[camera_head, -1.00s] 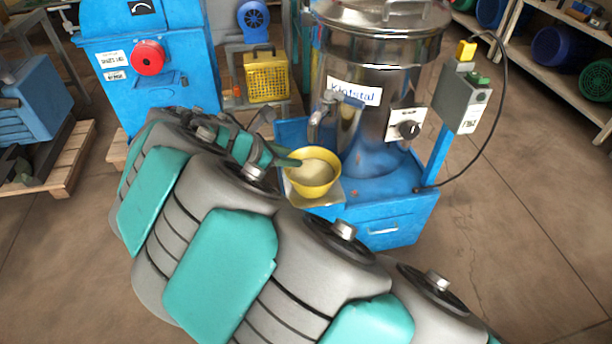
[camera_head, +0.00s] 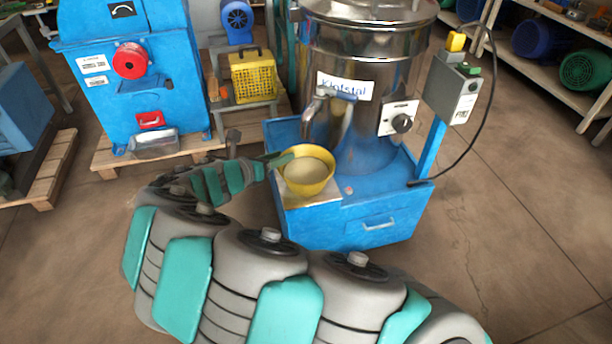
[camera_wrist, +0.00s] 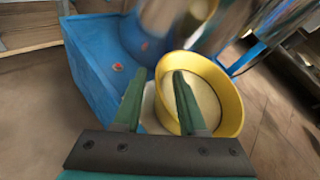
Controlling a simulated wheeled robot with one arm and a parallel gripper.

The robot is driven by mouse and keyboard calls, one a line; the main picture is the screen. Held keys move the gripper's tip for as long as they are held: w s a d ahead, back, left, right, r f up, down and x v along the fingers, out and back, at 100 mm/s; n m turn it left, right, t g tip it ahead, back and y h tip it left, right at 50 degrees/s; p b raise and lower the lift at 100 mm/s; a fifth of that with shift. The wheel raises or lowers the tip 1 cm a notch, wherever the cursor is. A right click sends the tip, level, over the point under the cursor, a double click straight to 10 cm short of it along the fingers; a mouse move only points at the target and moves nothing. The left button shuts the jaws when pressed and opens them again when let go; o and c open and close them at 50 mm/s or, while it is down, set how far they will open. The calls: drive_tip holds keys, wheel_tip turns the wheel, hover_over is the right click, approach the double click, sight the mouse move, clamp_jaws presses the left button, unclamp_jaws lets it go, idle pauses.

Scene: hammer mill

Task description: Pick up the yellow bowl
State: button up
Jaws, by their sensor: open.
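The yellow bowl (camera_head: 307,172) stands on a pale plate (camera_head: 311,194) at the front left corner of the blue machine base, below the tap. It holds a pale filling. In the wrist view the bowl (camera_wrist: 237,110) is right of centre. My gripper (camera_wrist: 155,82) is open. Its right finger reaches over the bowl's near left rim into the opening, and its left finger lies outside the bowl, so the left wall lies between the fingers. Whether they touch it cannot be told. In the head view my gripper (camera_head: 279,160) is at the bowl's left side.
The steel vessel (camera_head: 365,60) with a tap (camera_head: 318,97) rises just behind the bowl. A control box (camera_head: 452,90) on a blue post stands to the right. A blue machine (camera_head: 135,65) and a yellow basket (camera_head: 253,78) are at the left. The floor at right is clear.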

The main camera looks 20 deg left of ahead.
drive_tip(key=shift+w+d, duration=0.1)
drive_tip(key=shift+w, duration=0.15)
clamp_jaws()
idle(1.3)
